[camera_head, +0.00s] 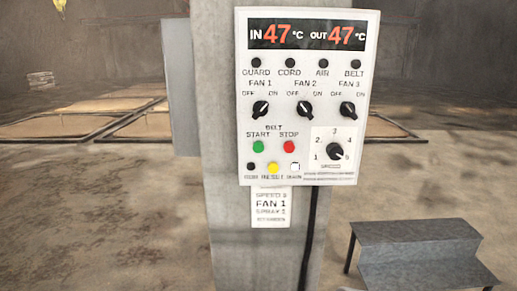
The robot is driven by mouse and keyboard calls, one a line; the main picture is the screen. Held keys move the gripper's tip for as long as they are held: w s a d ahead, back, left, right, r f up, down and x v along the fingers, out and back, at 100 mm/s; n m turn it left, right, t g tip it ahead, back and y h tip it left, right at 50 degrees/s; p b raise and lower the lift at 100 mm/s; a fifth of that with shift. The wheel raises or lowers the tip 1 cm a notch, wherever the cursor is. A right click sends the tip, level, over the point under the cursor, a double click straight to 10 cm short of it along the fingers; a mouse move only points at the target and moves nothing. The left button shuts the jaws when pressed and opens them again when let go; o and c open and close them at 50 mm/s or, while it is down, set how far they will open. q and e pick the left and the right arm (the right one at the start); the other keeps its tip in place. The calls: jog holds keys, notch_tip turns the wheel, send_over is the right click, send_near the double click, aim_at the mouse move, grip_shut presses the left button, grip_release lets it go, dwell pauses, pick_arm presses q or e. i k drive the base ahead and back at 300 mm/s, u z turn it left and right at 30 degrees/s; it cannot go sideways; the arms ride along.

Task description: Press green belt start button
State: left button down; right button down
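The green belt START button (258,147) sits on the white control panel (246,100), below the fan knobs and left of the red STOP button (289,147). The panel is fixed to a grey concrete column (222,240). Its display (307,35) reads IN 47 °C and OUT 47 °C. The four labelled lamps under the display look dark. Neither of my grippers shows in the head view, and nothing covers the green button.
Three black fan knobs (305,109) and a speed dial (335,151) are on the panel. A yellow button (273,168) is below START. A label (271,207) and black cable (309,240) hang below. A grey step (415,243) stands at lower right. Floor at left is clear.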

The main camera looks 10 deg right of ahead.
aim_at(257, 146)
jog(key=z, duration=0.55)
jog(key=i, duration=0.5)
jog(key=z, duration=0.45)
